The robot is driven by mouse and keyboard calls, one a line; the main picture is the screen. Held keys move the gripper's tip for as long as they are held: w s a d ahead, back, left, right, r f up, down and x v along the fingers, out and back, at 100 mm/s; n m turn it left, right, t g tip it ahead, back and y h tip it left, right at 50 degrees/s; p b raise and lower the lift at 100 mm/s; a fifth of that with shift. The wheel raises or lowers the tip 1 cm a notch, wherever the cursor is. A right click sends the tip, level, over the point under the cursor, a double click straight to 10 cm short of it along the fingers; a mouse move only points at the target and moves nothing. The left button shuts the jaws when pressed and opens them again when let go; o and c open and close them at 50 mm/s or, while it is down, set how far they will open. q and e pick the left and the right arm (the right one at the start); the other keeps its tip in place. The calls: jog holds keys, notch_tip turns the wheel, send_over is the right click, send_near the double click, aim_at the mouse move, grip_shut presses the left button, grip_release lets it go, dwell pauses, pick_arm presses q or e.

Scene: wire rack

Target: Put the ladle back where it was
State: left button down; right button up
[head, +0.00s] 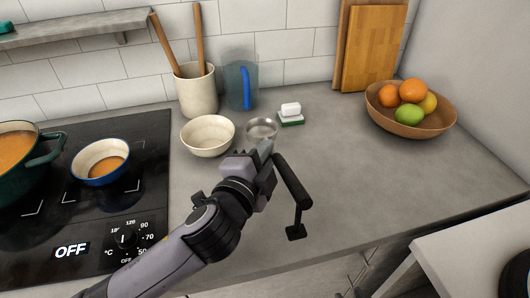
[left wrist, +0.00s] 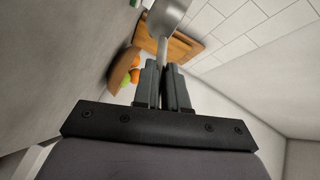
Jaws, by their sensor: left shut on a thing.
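The ladle (head: 261,129) shows its grey metal bowl over the counter, right of a cream bowl (head: 208,136). My left gripper (head: 262,154) is shut on the ladle's handle. In the left wrist view the ladle's bowl (left wrist: 168,14) is at the top edge, and its thin handle runs down between the two dark fingers (left wrist: 163,75). The part of the handle inside the fingers is hidden. I cannot tell whether the ladle touches the counter. My right gripper does not show.
A fruit bowl (head: 447,119) and cutting boards (head: 372,48) are at the right.

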pick_arm(q)
jog(key=f+b, duration=0.1)
jog(key=f, duration=0.3)
jog(key=f+b, duration=0.1)
jog(key=f, duration=0.1)
jog(key=shift+w+d+b, duration=0.15)
jog(key=shift+w+b, duration=0.15)
jog(key=shift+b, duration=0.05)
jog(key=shift+f+b, duration=0.35)
jog(key=shift+b, duration=0.05)
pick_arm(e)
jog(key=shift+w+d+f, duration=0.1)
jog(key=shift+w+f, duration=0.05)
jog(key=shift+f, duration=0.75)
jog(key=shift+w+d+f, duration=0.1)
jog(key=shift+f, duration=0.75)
pick_arm(q)
jog(key=shift+f+b, duration=0.55)
jog(key=shift+f, duration=0.15)
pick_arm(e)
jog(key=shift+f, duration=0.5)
pick_arm(q)
jog(key=c, duration=1.1)
grip_release()
jog(key=shift+f, duration=0.15)
